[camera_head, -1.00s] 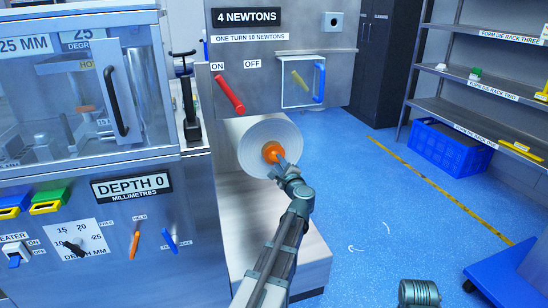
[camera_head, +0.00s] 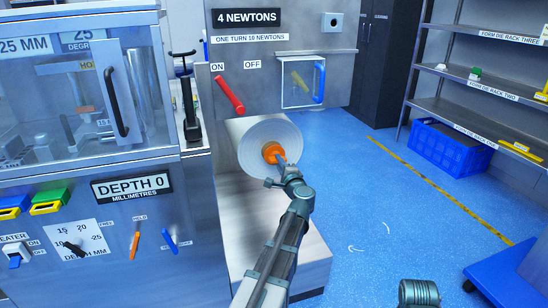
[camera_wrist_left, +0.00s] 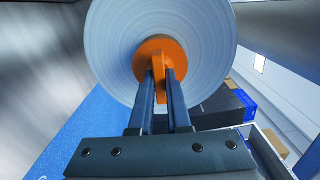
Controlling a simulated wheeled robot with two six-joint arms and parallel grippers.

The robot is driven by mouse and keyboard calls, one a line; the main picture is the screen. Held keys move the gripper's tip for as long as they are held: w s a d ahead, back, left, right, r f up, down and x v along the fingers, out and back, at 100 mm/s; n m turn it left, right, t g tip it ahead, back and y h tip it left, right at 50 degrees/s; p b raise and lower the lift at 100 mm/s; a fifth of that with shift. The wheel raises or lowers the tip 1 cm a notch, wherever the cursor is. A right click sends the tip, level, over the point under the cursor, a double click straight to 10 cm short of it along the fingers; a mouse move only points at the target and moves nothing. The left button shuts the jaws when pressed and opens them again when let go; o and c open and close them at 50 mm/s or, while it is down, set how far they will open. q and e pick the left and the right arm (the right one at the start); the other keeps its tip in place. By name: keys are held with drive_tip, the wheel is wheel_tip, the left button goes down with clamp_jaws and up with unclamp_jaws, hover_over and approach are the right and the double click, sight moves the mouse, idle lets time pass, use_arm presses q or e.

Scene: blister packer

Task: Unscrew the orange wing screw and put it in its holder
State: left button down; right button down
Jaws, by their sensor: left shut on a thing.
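The orange wing screw (camera_head: 272,151) sits at the centre of a pale round reel (camera_head: 255,135) on the machine's side. In the left wrist view the wing screw (camera_wrist_left: 160,62) has a round base against the reel (camera_wrist_left: 205,35) and a flat wing pointing toward me. My left gripper (camera_head: 281,162) reaches it from the front right. In the left wrist view the two dark fingers (camera_wrist_left: 161,90) are shut on the wing, one on each side. I cannot make out the screw's holder.
A red lever (camera_head: 229,94) and a clear-covered box (camera_head: 303,84) are on the panel above the reel. A metal block (camera_head: 300,245) stands below it. Blue floor (camera_head: 370,200) lies open to the right, before a shelf rack (camera_head: 480,90) and a blue crate (camera_head: 450,148).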

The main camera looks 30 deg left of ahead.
use_arm(q)
drive_tip(key=c, duration=0.8)
unclamp_jaws()
drive_tip(key=v, duration=0.9)
